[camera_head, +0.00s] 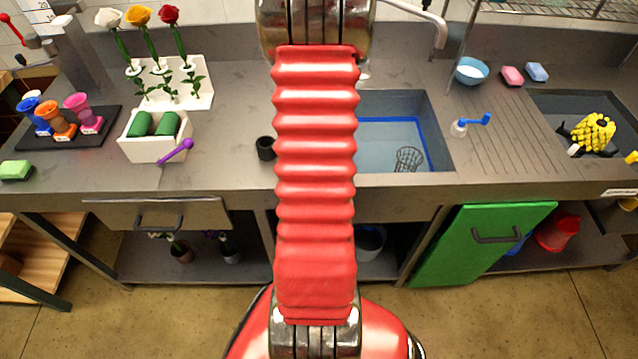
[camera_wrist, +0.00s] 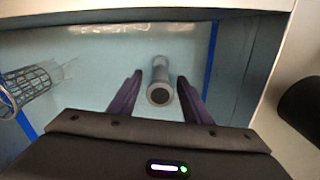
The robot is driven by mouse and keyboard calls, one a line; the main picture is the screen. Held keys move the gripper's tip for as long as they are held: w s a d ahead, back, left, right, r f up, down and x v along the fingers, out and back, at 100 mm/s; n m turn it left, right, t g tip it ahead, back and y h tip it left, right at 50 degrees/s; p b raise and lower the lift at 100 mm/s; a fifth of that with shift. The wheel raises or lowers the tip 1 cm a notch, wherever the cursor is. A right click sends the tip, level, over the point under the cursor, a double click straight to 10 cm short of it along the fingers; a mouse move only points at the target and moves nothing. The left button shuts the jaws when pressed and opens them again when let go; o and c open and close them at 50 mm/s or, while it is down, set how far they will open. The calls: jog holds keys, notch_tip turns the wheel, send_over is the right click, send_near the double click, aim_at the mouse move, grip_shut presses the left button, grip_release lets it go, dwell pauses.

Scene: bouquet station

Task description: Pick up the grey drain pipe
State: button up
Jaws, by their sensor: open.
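The grey drain pipe (camera_wrist: 161,72) shows in the wrist view in the blue-lined sink basin. It is a short cylinder, its dark open end towards my camera. My gripper (camera_wrist: 160,78) is open, with one purple finger on each side of the pipe. Gaps show between pipe and fingers, and nothing is held. I cannot tell how deep the fingertips reach beside it. In the head view, my red arm hides the pipe and my gripper.
A wire strainer (camera_wrist: 30,86) lies in the basin (camera_head: 440,150); it also shows in the head view (camera_head: 408,158). A black cup (camera_head: 265,148) stands on the counter beside the basin.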

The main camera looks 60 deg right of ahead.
jog(key=shift+w+f, duration=0.15)
jog(key=shift+f, duration=2.45)
jog(key=shift+c, duration=0.4)
grip_shut()
